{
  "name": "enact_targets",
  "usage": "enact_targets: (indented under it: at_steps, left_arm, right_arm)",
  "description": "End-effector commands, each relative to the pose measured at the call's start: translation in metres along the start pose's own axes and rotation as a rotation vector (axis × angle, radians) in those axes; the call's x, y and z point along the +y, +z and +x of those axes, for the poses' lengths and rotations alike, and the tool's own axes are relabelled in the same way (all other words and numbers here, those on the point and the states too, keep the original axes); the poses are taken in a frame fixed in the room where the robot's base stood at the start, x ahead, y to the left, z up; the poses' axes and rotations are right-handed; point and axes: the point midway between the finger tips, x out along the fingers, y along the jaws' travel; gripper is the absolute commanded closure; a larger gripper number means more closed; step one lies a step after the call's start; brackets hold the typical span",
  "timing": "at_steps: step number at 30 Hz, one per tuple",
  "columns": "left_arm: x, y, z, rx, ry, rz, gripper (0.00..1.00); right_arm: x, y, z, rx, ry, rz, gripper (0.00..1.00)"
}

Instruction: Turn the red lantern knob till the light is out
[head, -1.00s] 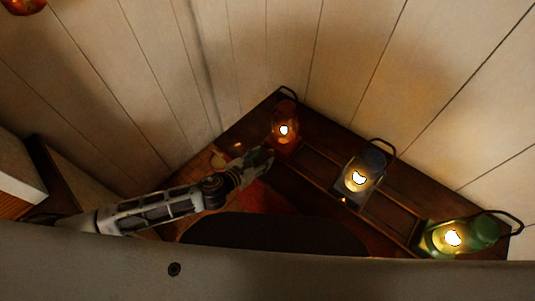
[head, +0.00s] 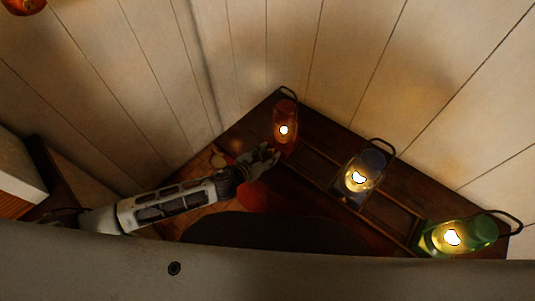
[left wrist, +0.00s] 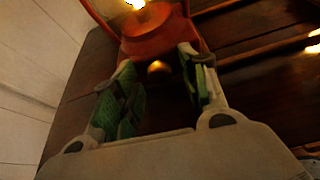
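The red lantern (head: 285,126) stands at the far corner end of the dark wooden shelf, and its flame is lit. In the left wrist view the orange-red lantern base (left wrist: 148,42) is at the top, with a small round brass knob (left wrist: 158,68) on its near side. My left gripper (head: 271,153) is just in front of the lantern. In the left wrist view the green-padded fingers of the left gripper (left wrist: 162,76) are apart, with the knob showing in the gap near the tips. I cannot tell that either finger touches it. My right gripper is not in view.
A lit dark blue-grey lantern (head: 361,173) stands mid-shelf and a lit green lantern (head: 457,236) at the right end. The shelf (head: 322,149) has a low wooden rail. Plank walls (head: 350,60) meet behind it.

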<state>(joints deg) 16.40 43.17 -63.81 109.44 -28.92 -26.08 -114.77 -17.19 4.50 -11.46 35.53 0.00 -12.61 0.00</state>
Motion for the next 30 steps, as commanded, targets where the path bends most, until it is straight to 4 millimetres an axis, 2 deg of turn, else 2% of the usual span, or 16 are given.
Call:
enact_targets:
  at_steps: [1, 9, 17, 30]
  left_arm:
    - [0.000, 0.000, 0.000, 0.000, 0.000, 0.000, 0.66]
    - [0.000, 0.000, 0.000, 0.000, 0.000, 0.000, 1.00]
    - [0.001, 0.001, 0.000, 0.001, -0.013, -0.034, 1.00]
    - [0.004, 0.001, 0.000, 0.000, -0.103, -0.255, 1.00]
  right_arm:
    - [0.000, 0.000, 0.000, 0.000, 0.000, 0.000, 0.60]
    - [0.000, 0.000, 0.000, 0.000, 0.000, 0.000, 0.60]
    - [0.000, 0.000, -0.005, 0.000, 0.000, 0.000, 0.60]
    - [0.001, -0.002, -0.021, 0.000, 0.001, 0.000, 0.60]
